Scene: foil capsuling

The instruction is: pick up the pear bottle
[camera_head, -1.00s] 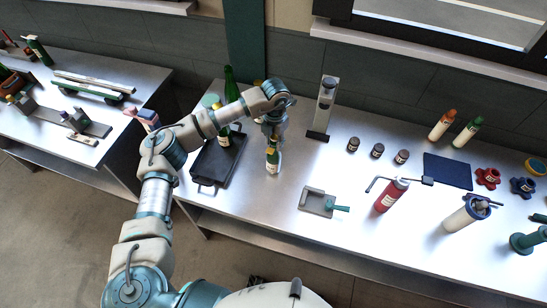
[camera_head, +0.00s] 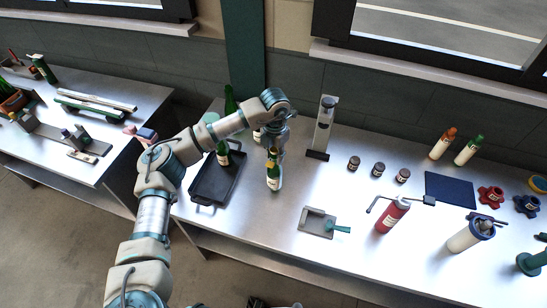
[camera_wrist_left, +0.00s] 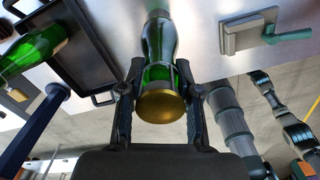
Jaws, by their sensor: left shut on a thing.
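A green bottle with a gold top (camera_head: 273,180) stands upright on the steel bench, right of the black tray; its label is too small to read, so I cannot tell its kind. My left gripper (camera_head: 273,152) comes down on it from above and is shut around its upper part. In the left wrist view the fingers (camera_wrist_left: 160,108) flank the bottle's gold top (camera_wrist_left: 160,102), with the green glass (camera_wrist_left: 158,50) beyond. I see no clear gap between bottle base and bench.
The black tray (camera_head: 205,195) holds a green bottle (camera_head: 223,154); other bottles (camera_head: 230,100) stand behind it. A grey upright device (camera_head: 323,130) is right of the gripper. A grey holder with a green handle (camera_head: 318,222) and a red bottle (camera_head: 392,214) stand farther right.

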